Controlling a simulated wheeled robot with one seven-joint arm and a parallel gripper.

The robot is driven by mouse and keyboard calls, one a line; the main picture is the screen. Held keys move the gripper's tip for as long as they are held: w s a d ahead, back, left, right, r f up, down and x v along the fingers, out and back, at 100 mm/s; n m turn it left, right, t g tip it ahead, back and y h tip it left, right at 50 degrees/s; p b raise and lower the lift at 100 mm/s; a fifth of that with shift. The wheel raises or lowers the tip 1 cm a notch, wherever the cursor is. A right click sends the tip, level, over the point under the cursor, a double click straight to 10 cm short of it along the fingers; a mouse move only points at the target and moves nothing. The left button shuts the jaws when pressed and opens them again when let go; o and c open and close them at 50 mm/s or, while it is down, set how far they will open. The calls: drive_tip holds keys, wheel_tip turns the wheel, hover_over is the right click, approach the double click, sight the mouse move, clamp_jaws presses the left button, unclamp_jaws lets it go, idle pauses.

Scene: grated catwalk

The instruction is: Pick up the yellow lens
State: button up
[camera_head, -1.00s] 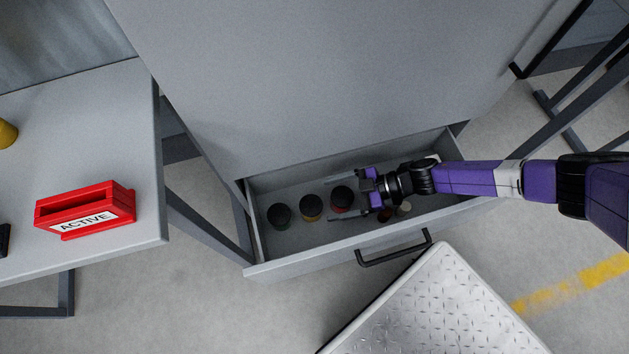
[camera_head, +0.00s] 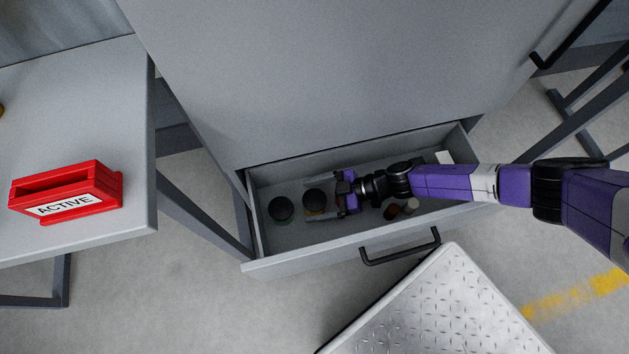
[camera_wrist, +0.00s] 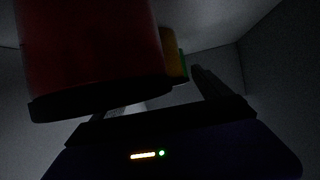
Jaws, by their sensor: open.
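The yellow lens (camera_head: 314,202) stands in the open drawer, its top black and round with a yellow-orange rim. In the wrist view a strip of the yellow lens (camera_wrist: 172,52) shows behind a large red lens (camera_wrist: 90,45). My gripper (camera_head: 312,199) is open and points left, its fingers on the far and near sides of the yellow lens in the head view. I cannot tell whether they touch it. In the wrist view one dark finger shows right of the lenses; the other is hidden. The red lens is hidden by my gripper in the head view.
A green-rimmed lens (camera_head: 281,209) stands just left of the yellow one. A dark red piece (camera_head: 391,212), a pale piece (camera_head: 411,206) and a white block (camera_head: 444,157) lie further right. The drawer (camera_head: 300,258) has close walls; the cabinet front (camera_head: 300,90) rises behind.

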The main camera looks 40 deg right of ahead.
drive_tip(key=c, duration=1.4)
drive_tip(key=shift+r, duration=0.15)
drive_tip(key=shift+c, duration=0.2)
